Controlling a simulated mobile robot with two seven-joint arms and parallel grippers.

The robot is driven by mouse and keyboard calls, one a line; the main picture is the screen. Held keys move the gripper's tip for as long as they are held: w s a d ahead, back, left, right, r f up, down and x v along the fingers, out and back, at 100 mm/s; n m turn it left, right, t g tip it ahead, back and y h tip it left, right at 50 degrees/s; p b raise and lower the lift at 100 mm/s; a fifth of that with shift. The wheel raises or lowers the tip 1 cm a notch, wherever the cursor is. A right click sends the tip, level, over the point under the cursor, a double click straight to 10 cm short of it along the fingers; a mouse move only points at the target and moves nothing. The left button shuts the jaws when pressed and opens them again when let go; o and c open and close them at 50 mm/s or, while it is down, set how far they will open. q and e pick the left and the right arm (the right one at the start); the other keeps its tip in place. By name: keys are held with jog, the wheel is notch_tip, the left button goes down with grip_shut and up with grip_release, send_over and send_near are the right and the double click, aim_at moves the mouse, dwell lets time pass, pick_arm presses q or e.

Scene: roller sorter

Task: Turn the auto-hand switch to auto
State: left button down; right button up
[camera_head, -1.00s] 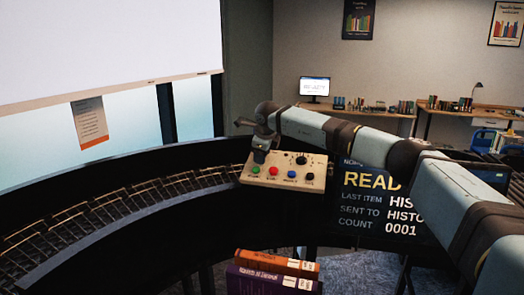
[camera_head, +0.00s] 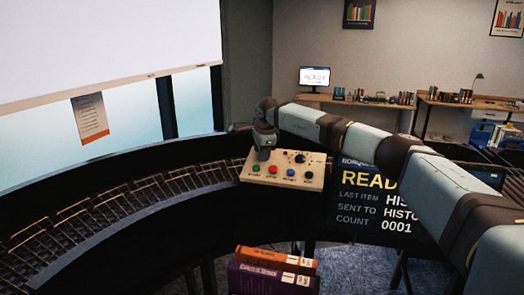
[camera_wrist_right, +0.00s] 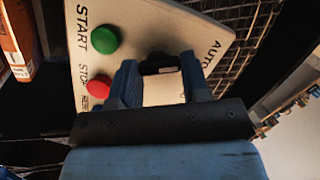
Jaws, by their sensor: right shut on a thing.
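The control panel (camera_head: 315,172) is a pale sloping box with coloured buttons and black knobs. The auto-hand switch (camera_wrist_right: 158,60) is a black knob between my right gripper's fingers in the right wrist view, with the AUTO label (camera_wrist_right: 212,54) to its right. It carries a small white mark, but I cannot tell which position it points to. My right gripper (camera_wrist_right: 160,76) is shut on the switch. In the head view my right gripper (camera_head: 264,153) stands over the panel's upper left part and hides the switch. My left gripper is out of view.
A green START button (camera_wrist_right: 104,40) and a red STOP button (camera_wrist_right: 98,86) lie close to my right fingers. A curved roller conveyor (camera_head: 120,203) runs left of the panel. A status screen (camera_head: 375,200) stands to its right, and books (camera_head: 275,270) lie in front.

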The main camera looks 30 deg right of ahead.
dwell(0.4)
jog(key=o, duration=0.6)
jog(key=shift+o, duration=0.2)
jog(key=b+v, duration=0.3)
jog(key=v, duration=1)
jog(key=shift+r, duration=0.4)
jog(key=shift+s, duration=0.1)
